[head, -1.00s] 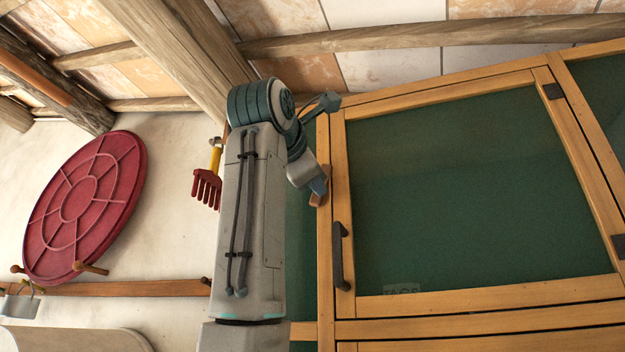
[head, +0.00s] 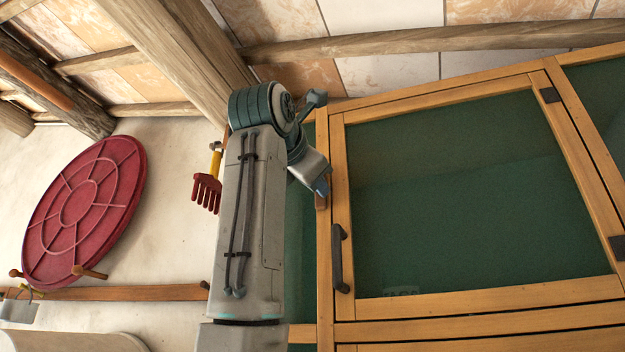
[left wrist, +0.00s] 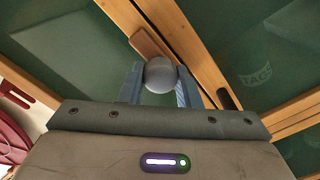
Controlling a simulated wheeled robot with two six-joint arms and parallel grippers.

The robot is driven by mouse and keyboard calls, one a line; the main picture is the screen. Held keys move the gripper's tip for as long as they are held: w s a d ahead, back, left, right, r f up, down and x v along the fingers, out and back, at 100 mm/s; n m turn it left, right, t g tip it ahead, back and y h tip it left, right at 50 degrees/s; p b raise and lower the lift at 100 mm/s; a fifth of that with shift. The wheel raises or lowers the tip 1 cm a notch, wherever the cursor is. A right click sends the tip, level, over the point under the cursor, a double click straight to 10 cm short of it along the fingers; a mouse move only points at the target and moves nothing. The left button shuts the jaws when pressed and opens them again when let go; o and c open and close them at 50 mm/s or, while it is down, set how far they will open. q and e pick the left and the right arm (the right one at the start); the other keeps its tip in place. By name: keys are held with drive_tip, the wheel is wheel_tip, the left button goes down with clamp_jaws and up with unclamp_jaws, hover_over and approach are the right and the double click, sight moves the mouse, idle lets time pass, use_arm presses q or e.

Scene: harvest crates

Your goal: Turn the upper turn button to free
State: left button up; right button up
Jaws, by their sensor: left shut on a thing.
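The upper turn button (left wrist: 148,42) is a small brown wooden bar on the cabinet's pale wooden frame, beside the door's upper left edge. In the left wrist view it lies roughly along the frame, and a grey ball between my fingers hides its near end. In the head view its lower end (head: 321,203) shows below my fingertips. My left gripper (head: 321,187) is shut on the button; its two blue fingers also show in the left wrist view (left wrist: 159,88). The door (head: 450,190) has a dark green panel and looks closed. My right gripper is not in view.
A dark handle (head: 340,258) stands on the door just below and right of my left gripper. Dark hinges (head: 550,95) are on its right side. A red round lid (head: 83,210) and a red hand rake (head: 206,192) hang on the left wall.

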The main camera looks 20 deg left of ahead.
use_arm(q)
drive_tip(key=shift+w+f, duration=0.1)
drive_tip(key=shift+f, duration=0.05)
drive_tip(key=o, duration=1)
drive_tip(key=s+b, duration=0.5)
drive_tip(key=s, duration=0.6)
drive_tip(key=shift+a, duration=0.2)
